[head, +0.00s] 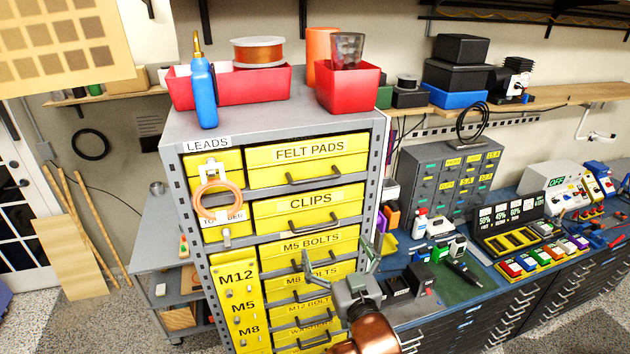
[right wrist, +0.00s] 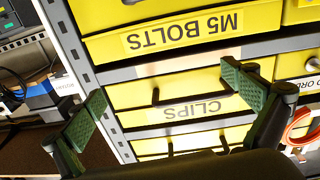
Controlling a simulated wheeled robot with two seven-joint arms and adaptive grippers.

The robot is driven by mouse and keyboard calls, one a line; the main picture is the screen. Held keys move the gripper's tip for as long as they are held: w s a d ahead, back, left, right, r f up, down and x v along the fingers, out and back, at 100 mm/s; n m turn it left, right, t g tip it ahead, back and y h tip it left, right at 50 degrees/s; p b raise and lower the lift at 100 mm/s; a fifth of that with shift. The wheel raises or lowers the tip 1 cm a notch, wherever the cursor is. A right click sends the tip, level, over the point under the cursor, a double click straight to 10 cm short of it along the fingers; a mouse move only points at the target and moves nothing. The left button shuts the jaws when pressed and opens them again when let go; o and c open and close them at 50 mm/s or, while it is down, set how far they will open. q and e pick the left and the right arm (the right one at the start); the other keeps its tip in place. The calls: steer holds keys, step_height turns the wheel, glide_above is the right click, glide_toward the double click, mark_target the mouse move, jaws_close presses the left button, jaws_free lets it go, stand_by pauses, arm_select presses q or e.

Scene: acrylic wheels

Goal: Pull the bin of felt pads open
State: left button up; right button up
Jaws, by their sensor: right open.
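The felt pads bin (head: 278,165) is a yellow drawer with a black bar handle (head: 314,179), at the top of the grey cabinet in the head view. It looks closed, its front level with the bins below. The yellow clips bin (head: 280,220) is directly beneath it; it also shows in the right wrist view (right wrist: 140,97). My right gripper (head: 338,256) is open and empty, in front of the M5 bolts rows, below and apart from the felt pads handle. Its two green-padded fingers (right wrist: 164,86) are spread before the clips bin in the right wrist view. My left gripper is out of view.
Red bins (head: 225,86) and a blue bottle (head: 203,92) stand on the cabinet (head: 160,130). A copper-coloured ring (head: 219,201) hangs at the left column. A workbench with tools and a drawer unit (head: 450,180) stands at right. Space before the upper drawers looks clear.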

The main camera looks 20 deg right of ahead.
mark_target(317, 181)
steer(key=s+a+r+t, duration=0.2)
steer(key=r, duration=0.6)
steer(key=s+a+r+t, duration=0.2)
steer(key=r, duration=0.6)
steer(key=shift+y, duration=0.4)
steer(key=p+x, duration=0.1)
steer(key=x, duration=0.2)
steer(key=p+x, duration=0.1)
steer(key=x, duration=0.3)
steer(key=shift+s+d+r+p, duration=0.1)
steer(key=shift+d+p, duration=0.1)
steer(key=shift+p, duration=0.2)
steer(key=shift+w+r, duration=0.1)
steer(key=shift+w, duration=0.3)
